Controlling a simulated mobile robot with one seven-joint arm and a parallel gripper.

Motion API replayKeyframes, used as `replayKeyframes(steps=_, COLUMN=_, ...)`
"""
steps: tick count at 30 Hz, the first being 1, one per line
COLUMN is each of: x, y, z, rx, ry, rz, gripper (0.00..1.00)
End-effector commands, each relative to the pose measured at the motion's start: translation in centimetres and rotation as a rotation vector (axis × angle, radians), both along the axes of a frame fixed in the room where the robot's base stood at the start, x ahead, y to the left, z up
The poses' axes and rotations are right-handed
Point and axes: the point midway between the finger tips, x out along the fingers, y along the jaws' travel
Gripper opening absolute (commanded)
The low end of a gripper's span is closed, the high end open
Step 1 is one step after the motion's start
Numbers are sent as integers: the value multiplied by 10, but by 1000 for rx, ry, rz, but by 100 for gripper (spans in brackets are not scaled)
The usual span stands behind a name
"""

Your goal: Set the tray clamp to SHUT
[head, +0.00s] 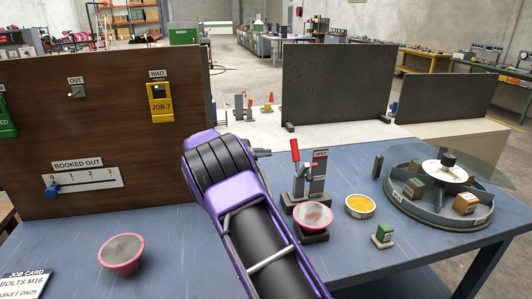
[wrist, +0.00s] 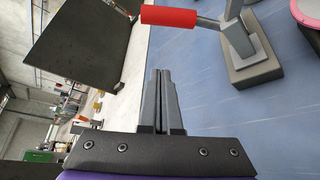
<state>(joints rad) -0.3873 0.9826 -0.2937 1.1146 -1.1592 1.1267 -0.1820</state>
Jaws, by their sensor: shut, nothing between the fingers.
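The tray clamp stands on the blue table right of my arm, with a red handle (head: 295,150) on a grey lever over a dark base. The lever is near upright, leaning slightly left. A label plate (head: 318,170) beside it reads OPEN at the top; a lower label is too small to read surely. In the wrist view the red handle (wrist: 180,16) lies beyond the fingertips, and the clamp base (wrist: 255,68) is to the right. My gripper (head: 263,153) is left of the handle, apart from it. Its fingers (wrist: 162,75) are together and empty.
A pink-rimmed bowl (head: 313,216) sits just in front of the clamp. A yellow dish (head: 360,206), a green-labelled block (head: 383,237) and a round carousel (head: 397,203) stand to the right. A wooden board (head: 110,130) rises at left; another pink bowl (head: 122,254) is before it.

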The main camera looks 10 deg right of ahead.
Motion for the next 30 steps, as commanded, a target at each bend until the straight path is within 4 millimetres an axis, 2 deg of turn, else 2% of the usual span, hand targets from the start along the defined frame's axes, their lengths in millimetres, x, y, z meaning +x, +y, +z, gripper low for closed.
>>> replayKeyframes(steps=1, x=4, y=-11, z=-3, rx=0, ry=0, rz=-4, gripper=0)
replayKeyframes(steps=10, x=30, y=-68, z=-24, rx=0, ry=0, rz=-4, gripper=0)
replayKeyframes(steps=12, x=21, y=-65, z=-13, rx=1, ry=-2, rz=0, gripper=0)
replayKeyframes(steps=18, x=5, y=-69, z=-3, rx=2, ry=0, rz=0, gripper=0)
replayKeyframes(steps=30, x=-2, y=-70, z=2, rx=0, ry=-1, rz=0, gripper=0)
